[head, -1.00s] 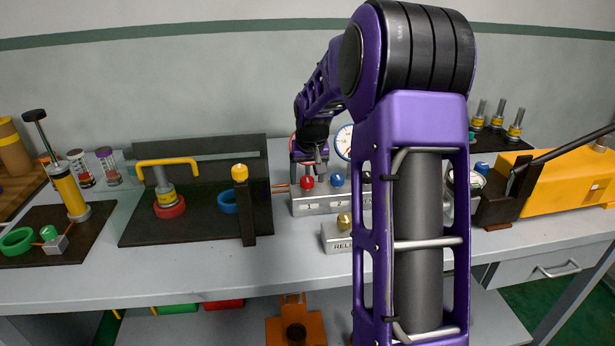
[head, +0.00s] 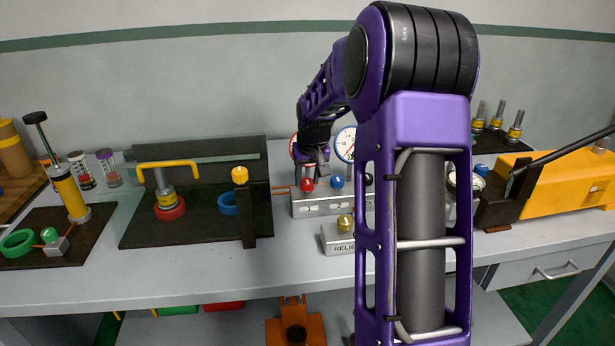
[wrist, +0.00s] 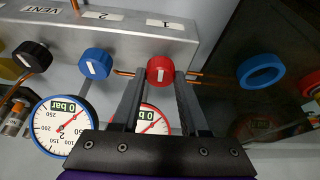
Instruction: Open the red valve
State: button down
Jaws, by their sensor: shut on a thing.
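The red valve (head: 308,184) is a round red knob with a white mark, at the left end of the grey metal manifold (head: 330,205). In the wrist view the red valve (wrist: 160,70) sits between the tips of my gripper (wrist: 160,82), whose two dark fingers are shut on its sides. The white mark on the knob lies nearly along the fingers. In the head view my gripper (head: 310,172) is at the knob, partly hidden by my arm. A red-rimmed gauge (wrist: 152,120) reading 0 bar is partly hidden behind the fingers.
A blue knob (wrist: 95,63) and a black knob (wrist: 32,57) are on the same manifold. A blue-rimmed gauge (wrist: 62,125) also reads 0 bar. A brass-knobbed RELIEF block (head: 340,238) stands in front. A dark board (head: 130,225) with a blue ring lies left.

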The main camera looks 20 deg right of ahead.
jog(key=n+p, duration=0.1)
jog(key=n+y+p, duration=0.1)
jog(key=shift+d+r+n, duration=0.15)
jog(key=shift+r+n, duration=0.05)
jog(key=shift+n, duration=0.2)
jog(key=n+y+p, duration=0.2)
jog(key=n, duration=0.3)
jog(key=shift+d+n+p, duration=0.15)
jog(key=shift+n+p, duration=0.15)
jog(key=shift+p, duration=0.05)
jog(key=n+p, duration=0.1)
jog(key=n, duration=0.1)
jog(key=n+g+y+p, duration=0.1)
jog(key=n, duration=0.1)
jog(key=shift+w+y, duration=0.15)
jog(key=shift+y, duration=0.15)
jog(key=shift+w+d+f+n+g+y+p, duration=0.1)
jog(key=shift+n+g+y+p, duration=0.35)
jog(key=shift+n, duration=1.25)
jog(key=shift+g, duration=0.25)
jog(key=shift+c, duration=2.1)
grip_release()
jog(key=shift+h, duration=0.25)
